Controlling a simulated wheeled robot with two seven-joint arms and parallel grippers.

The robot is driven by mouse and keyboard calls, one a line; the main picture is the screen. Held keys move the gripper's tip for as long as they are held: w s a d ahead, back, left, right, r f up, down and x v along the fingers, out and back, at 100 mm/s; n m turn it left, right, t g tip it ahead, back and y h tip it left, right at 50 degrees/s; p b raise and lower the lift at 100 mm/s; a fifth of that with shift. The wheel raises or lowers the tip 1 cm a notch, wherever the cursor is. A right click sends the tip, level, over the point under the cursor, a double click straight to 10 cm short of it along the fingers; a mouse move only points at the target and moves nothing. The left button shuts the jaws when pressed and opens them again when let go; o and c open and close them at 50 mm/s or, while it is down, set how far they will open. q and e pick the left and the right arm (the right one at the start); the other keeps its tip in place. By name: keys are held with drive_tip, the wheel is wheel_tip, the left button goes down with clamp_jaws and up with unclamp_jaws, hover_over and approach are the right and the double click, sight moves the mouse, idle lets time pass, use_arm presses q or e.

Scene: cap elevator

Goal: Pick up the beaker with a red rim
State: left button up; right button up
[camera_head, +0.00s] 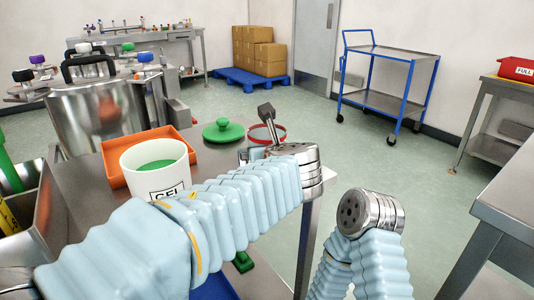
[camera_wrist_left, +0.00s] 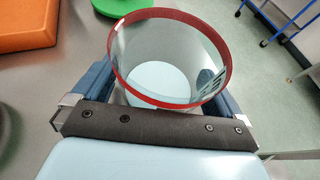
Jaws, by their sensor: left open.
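The clear beaker with a red rim (camera_head: 281,134) stands at the right end of the steel table, mostly hidden behind my left wrist. In the left wrist view the beaker (camera_wrist_left: 170,104) is seen from above, upright, between the two blue fingers of my left gripper (camera_wrist_left: 167,88). The fingers are open, one on each side of the beaker; whether either touches it cannot be told. In the head view my left gripper (camera_head: 262,132) is partly hidden by its own wrist. My right arm ends in a metal wrist at the lower right; no right fingers show.
A green lid (camera_head: 223,131) lies just left of the beaker. A white GEL tub (camera_head: 157,166) and an orange tray (camera_head: 117,166) stand farther left. A large steel vessel (camera_head: 100,112) is behind them. Open floor (camera_head: 330,150) lies right of the table.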

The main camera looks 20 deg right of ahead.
sight(264, 137)
use_arm(q)
drive_tip(key=c, duration=1)
drive_tip(key=shift+r, duration=0.1)
drive_tip(key=shift+r, duration=0.35)
wheel_tip(264, 137, up, 3)
drive_tip(key=shift+s+p, duration=0.1)
drive_tip(key=shift+p, duration=0.45)
drive_tip(key=r+v, duration=0.1)
drive_tip(key=v, duration=0.4)
drive_tip(key=r+v, duration=0.1)
drive_tip(key=v, duration=0.5)
drive_tip(key=w+r+v, duration=0.1)
drive_tip(key=v, duration=0.4)
drive_tip(key=shift+a+r, duration=0.1)
drive_tip(key=shift+a, duration=0.15)
